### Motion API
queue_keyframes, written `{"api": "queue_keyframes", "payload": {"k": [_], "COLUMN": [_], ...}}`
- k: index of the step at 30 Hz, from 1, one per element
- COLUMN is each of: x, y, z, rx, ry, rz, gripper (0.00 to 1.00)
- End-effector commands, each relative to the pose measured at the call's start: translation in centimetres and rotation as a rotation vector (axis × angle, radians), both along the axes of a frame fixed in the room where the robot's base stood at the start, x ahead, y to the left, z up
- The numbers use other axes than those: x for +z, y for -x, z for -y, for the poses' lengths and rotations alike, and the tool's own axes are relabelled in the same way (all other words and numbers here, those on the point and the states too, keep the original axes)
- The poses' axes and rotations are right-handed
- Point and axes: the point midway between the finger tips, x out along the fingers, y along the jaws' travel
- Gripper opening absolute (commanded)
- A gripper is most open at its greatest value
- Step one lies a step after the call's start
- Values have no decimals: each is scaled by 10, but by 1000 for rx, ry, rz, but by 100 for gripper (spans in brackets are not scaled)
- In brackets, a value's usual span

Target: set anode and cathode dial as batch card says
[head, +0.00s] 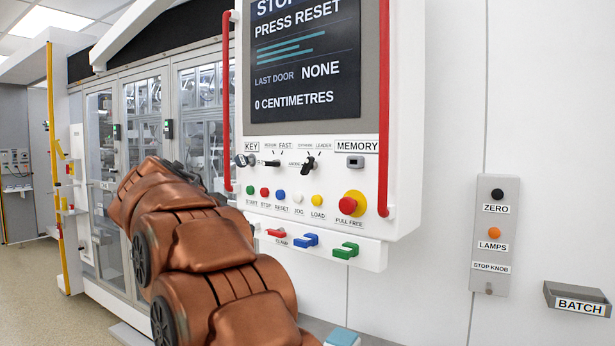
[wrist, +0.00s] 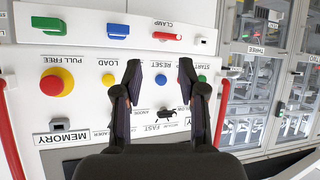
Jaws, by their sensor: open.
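The likely anode/cathode dial (head: 309,163) is a black selector on the white control panel in the head view. Its small lettering is hard to read; LEADER stands at upper right. Its exact setting is unclear. A second black dial (head: 272,163) to its left has FAST above it; it also shows in the wrist view (wrist: 172,116). The tray labelled BATCH (head: 577,301) is on the wall at right; no card text is readable. My gripper (wrist: 160,75) is open and empty in the upside-down wrist view, its fingers before the button row. It partly covers the LEADER dial area.
A key switch (head: 243,160) sits left of the dials. Coloured buttons and a red-yellow stop knob (head: 354,204) are below. Red rails (head: 384,110) flank the panel. Clamp handles (head: 305,240) project underneath. The screen (head: 305,60) reads PRESS RESET, LAST DOOR NONE.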

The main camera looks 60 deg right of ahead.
Motion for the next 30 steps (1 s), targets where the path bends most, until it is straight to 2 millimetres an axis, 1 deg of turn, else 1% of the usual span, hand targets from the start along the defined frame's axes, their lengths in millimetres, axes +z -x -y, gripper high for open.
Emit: {"api": "queue_keyframes", "payload": {"k": [1,4,6,10,12,15,18,21,26,30], "x": [9,39,61,95,108,125,133,138,140,141], "y": [-3,-3,2,16,24,36,43,46,48,49], "z": [18,51,71,101,112,121,127,130,138,153], "rx": [-51,-154,-224,-336,-382,-431,-461,-472,-475,-476], "ry": [40,128,192,303,353,409,444,460,461,462], "rz": [60,191,284,442,510,588,633,651,655,653], "gripper": [41,41,41,41,41,41,41,41,41,41]}}
